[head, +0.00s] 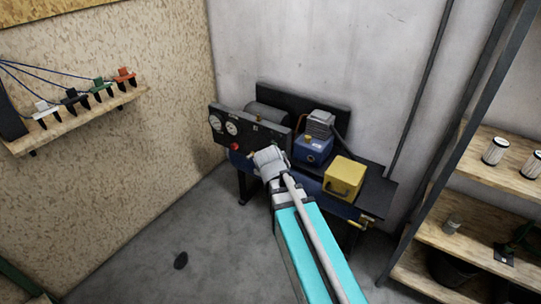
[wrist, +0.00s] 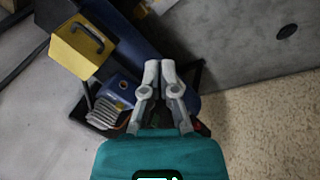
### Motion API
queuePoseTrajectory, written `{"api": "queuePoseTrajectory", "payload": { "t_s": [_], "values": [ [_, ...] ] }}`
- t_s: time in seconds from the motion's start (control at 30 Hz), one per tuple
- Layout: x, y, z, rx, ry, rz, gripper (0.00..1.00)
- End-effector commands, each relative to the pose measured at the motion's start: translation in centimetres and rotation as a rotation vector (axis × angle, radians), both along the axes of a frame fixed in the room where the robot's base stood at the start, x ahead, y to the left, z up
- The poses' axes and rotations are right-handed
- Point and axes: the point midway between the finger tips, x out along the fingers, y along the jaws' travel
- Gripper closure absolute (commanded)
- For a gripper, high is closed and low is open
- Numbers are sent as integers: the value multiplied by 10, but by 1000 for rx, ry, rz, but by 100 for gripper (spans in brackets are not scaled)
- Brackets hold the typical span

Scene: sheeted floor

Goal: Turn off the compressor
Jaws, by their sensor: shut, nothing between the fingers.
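My gripper (wrist: 160,65) is shut and empty. My wrist hides part of the bench front below the panel. In the wrist view, a small red part shows at the gripper's right, partly hidden.
A yellow box with a handle (head: 344,176) sits on the bench's right end. A wooden shelf with several coloured fittings (head: 80,110) hangs at left. A rack with canisters (head: 493,151) stands at right. The floor at left is clear except a small dark disc (head: 181,260).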

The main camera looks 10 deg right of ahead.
Motion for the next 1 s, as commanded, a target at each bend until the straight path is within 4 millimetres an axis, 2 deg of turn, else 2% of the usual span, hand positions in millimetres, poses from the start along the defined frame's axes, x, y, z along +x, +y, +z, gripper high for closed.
{"api": "queuePoseTrajectory", "payload": {
  "t_s": [0.03, 0.3, 0.63, 1.0],
  "values": [
    [9, -2, -13, -29, -11, 7, 100],
    [43, -15, -37, -189, -68, 43, 100],
    [85, -24, -61, -382, -139, 97, 100],
    [132, -26, -81, -593, -220, 169, 100]
  ]
}}
